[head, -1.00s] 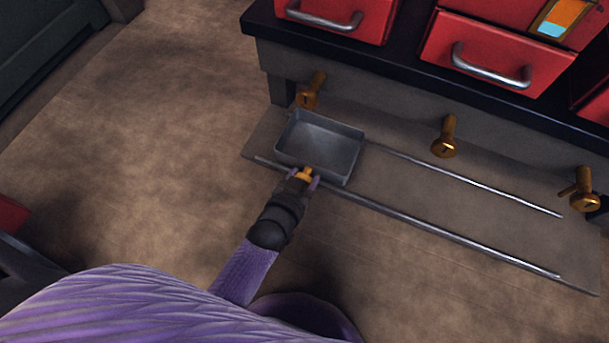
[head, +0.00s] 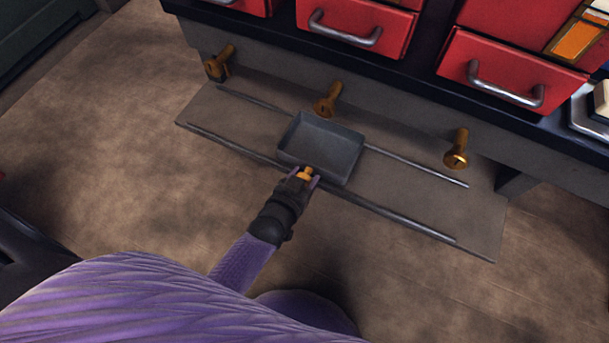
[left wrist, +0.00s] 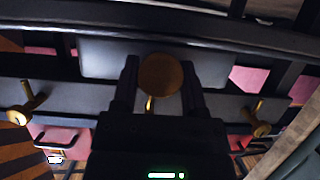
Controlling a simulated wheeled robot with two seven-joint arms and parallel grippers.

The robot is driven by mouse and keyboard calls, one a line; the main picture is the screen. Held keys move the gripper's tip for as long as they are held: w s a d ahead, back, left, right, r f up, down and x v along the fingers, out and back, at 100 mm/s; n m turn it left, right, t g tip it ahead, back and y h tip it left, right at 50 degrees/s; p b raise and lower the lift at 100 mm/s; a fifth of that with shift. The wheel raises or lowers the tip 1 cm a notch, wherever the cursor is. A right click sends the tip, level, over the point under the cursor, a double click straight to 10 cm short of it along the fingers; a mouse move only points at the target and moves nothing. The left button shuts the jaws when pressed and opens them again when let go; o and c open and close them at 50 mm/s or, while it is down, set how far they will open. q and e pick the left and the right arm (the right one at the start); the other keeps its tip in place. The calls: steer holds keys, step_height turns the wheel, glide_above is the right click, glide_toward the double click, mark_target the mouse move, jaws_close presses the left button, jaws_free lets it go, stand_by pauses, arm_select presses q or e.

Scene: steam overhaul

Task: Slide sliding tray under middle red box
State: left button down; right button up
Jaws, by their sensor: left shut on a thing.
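The sliding tray (head: 322,143) is a shallow grey open pan on two thin metal rails, about midway along them. It lies just in front of the middle brass tap (head: 328,100), below and slightly left of the middle red box (head: 358,22), which has a silver handle. My left gripper (head: 306,178) is shut on the tray's round brass knob (left wrist: 162,74) at its front side. In the left wrist view the knob sits between the two dark fingers, with part of the tray (left wrist: 105,60) behind it. My right gripper is not in view.
A left brass tap (head: 219,64) and a right brass tap (head: 456,150) flank the middle one. The front rail (head: 400,219) runs clear to the right of the tray. Another red box (head: 512,70) is at right. Open floor lies in front.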

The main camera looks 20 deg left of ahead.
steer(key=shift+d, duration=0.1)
arm_select(q)
steer(key=shift+c, duration=1.2)
jaws_free()
steer(key=shift+o, duration=0.5)
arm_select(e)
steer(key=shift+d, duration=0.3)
arm_select(q)
steer(key=p+v, duration=0.5)
steer(key=v, duration=0.5)
steer(key=shift+p, duration=0.4)
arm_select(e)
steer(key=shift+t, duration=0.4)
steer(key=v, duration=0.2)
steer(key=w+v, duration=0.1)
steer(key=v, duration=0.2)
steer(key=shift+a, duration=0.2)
